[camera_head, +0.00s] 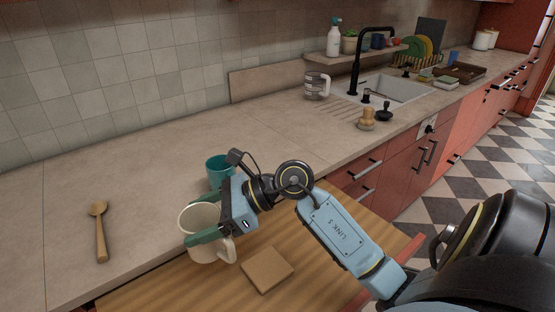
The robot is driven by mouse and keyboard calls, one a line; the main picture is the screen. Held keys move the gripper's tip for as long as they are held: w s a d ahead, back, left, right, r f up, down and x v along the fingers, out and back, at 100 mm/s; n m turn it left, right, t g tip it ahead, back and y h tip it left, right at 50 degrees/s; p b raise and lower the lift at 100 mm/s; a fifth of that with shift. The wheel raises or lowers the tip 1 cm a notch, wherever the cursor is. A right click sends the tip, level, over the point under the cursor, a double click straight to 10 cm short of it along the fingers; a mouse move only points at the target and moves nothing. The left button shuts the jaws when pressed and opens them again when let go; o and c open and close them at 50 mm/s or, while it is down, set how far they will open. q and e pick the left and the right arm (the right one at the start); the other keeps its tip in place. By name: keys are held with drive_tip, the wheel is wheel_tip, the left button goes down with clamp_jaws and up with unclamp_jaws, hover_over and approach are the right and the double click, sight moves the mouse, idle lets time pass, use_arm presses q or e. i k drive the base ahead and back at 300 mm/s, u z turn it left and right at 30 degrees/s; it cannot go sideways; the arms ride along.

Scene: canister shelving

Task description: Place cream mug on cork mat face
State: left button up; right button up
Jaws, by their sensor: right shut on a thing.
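The cream mug (212,247) is upright in the lower left middle, with its handle toward the lower right. My right gripper (194,220) is shut on it, with green fingers at the mug's sides. The gripper hides part of the mug. The cork mat (266,270) is a small square tan pad to the right of and nearer than the mug; its top is bare. I cannot tell whether the mug's base touches the surface below. My left gripper is not in view.
A teal mug (216,164) stands just behind my right gripper. A wooden spoon (100,235) lies on the counter at left. The mat lies on a striped wooden surface (330,225). A patterned mug (316,86), a black faucet (356,65) and a sink are farther back.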

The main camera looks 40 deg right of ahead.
sight(272, 273)
drive_tip(key=z, duration=0.2)
drive_tip(key=i, duration=0.1)
drive_tip(key=z, duration=0.7)
